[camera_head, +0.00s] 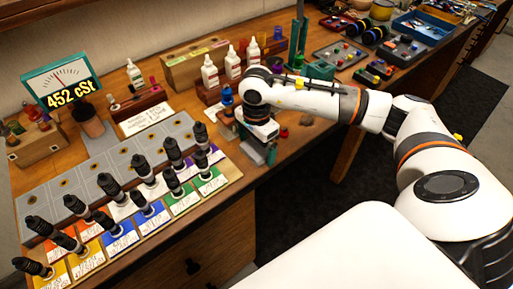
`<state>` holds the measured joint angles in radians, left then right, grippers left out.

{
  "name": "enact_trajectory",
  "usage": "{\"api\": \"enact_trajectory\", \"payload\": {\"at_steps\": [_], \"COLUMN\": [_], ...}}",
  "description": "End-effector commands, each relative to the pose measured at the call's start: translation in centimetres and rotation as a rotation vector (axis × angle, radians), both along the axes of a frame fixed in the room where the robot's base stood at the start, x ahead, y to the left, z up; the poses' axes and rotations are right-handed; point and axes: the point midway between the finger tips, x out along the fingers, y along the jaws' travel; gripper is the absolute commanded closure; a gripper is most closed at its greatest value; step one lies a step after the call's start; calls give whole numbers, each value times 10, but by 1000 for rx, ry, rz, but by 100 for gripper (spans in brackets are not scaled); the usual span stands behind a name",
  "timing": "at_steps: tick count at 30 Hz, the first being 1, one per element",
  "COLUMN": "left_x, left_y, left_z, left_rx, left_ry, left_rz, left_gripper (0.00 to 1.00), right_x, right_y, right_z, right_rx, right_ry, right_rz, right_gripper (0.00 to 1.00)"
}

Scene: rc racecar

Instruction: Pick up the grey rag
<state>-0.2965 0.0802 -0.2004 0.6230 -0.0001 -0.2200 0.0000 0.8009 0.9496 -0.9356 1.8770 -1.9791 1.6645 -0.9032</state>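I cannot make out a grey rag clearly; it may be hidden behind or under my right gripper. My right arm comes in from the right and reaches over the workbench (300,150). My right gripper (268,153) points down near the front edge of the bench, right of the dark bottles. Its fingers are small and partly hidden, so I cannot tell whether they are open or what is between them. My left gripper is not in view.
Several dark bottles (172,152) stand on coloured label cards at the front left, by a grey panel (95,165). White bottles (210,72) stand behind my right gripper. A display reading 452 cSt (62,85) is at the back left. Trays (425,28) crowd the far right.

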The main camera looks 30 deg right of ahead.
Motion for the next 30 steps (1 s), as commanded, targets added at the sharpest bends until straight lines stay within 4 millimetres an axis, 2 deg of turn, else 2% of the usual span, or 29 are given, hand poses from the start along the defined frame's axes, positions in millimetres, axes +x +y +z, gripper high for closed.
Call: {"api": "enact_trajectory", "payload": {"at_steps": [1,7,14,17,30], "left_x": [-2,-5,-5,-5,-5], "left_y": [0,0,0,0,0], "left_z": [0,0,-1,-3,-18], "left_rx": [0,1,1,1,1], "left_ry": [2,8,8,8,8], "left_rz": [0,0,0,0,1], "left_gripper": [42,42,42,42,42], "right_x": [0,0,0,1,1], "right_y": [0,0,0,0,0], "right_z": [0,0,2,8,88], "right_rx": [0,0,0,1,0], "right_ry": [0,0,-1,-2,-3], "right_rz": [0,0,0,0,0], "right_gripper": [13,45,45,45,45]}}
